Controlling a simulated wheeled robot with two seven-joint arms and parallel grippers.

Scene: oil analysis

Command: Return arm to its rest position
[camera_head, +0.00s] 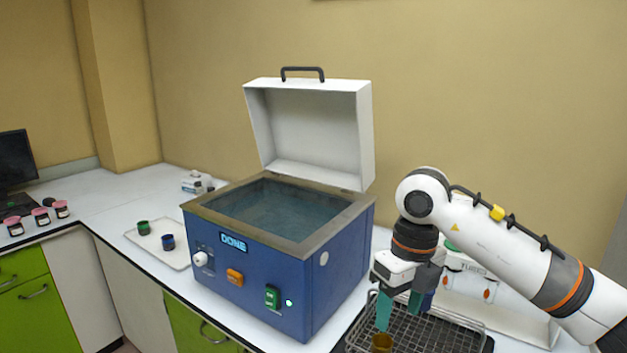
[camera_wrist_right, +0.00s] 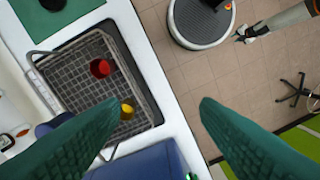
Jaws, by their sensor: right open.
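My right arm comes in from the right in the head view, bent at the elbow, with the hand pointing down. Its right gripper (camera_head: 399,307) is open, with teal fingers over the wire basket (camera_head: 447,342) at the front right. A yellow cup (camera_head: 381,343) stands in the basket just below the near fingertip. In the right wrist view the fingers are wide apart with nothing between them. That view shows the yellow cup (camera_wrist_right: 127,111) and a red cup (camera_wrist_right: 100,68) in the basket. My left gripper does not show in the head view.
A blue bath (camera_head: 270,283) with its white lid (camera_head: 315,130) raised stands left of the gripper; its display reads DONE. A white tray (camera_head: 176,256) holds a green and a blue cup. The counter's edge (camera_wrist_right: 153,57) borders open floor.

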